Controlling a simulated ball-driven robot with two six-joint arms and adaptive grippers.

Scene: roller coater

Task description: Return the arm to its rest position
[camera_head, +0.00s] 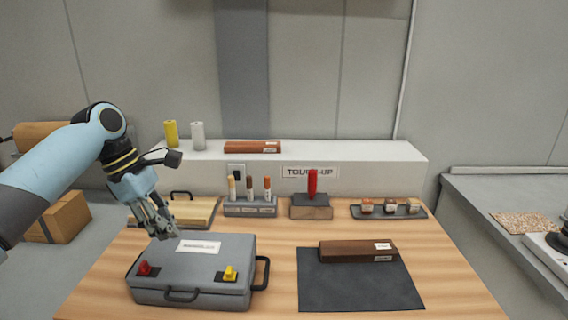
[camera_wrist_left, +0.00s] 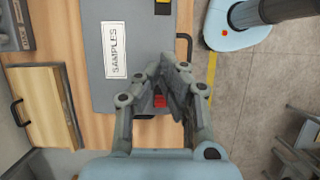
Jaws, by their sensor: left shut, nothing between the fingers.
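My left arm comes in from the left in the head view. Its gripper (camera_head: 162,228) is shut and empty, above the back left part of a closed grey case (camera_head: 205,262). The case has a white label, a red latch (camera_head: 145,268), a yellow latch (camera_head: 230,273) and dark handles. In the left wrist view my gripper (camera_wrist_left: 168,75) points at the case lid (camera_wrist_left: 105,85), and the red latch (camera_wrist_left: 160,101) shows between its finger links. The label there reads SAMPLES. I cannot tell the exact gap between the fingertips and the lid. My right gripper is not in view.
A dark mat (camera_head: 350,290) with a brown block (camera_head: 350,250) lies right of the case. Behind stand a marker rack (camera_head: 250,209), a red tool on a block (camera_head: 312,186) and a sample tray (camera_head: 386,212). A wooden board (camera_head: 200,212) lies behind the case.

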